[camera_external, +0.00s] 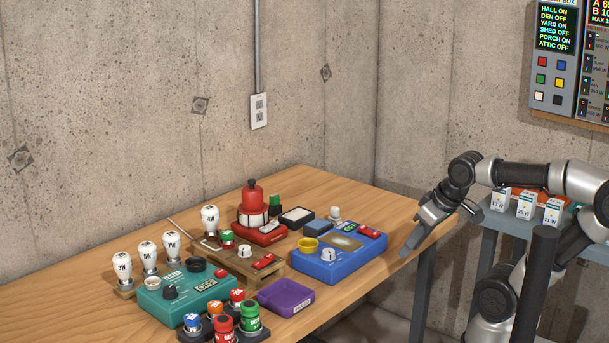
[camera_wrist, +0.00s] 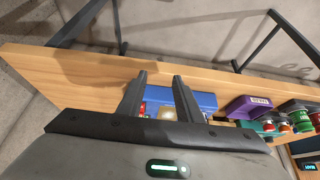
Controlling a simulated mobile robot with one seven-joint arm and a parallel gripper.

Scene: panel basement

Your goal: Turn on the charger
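Which device is the charger, I cannot tell for sure. A teal box (camera_external: 187,306) with a black knob, a dark round socket and a label reading OFF sits at the left of the table. A blue box (camera_external: 335,267) with a yellow ring, a white knob, a tan plate and a red switch sits near the right edge; it also shows in the wrist view (camera_wrist: 207,102). My gripper (camera_external: 412,245) hangs by the table's right edge, right of the blue box. In the wrist view its fingers (camera_wrist: 160,77) are apart with nothing between them.
A wooden board (camera_external: 220,256) with a bulb and red switch, a red lantern (camera_external: 253,197), a purple tray (camera_external: 286,310) and several bulbs and coloured jars crowd the table (camera_external: 350,190). A lit status panel (camera_external: 556,30) hangs on the right wall. The table's back right is clear.

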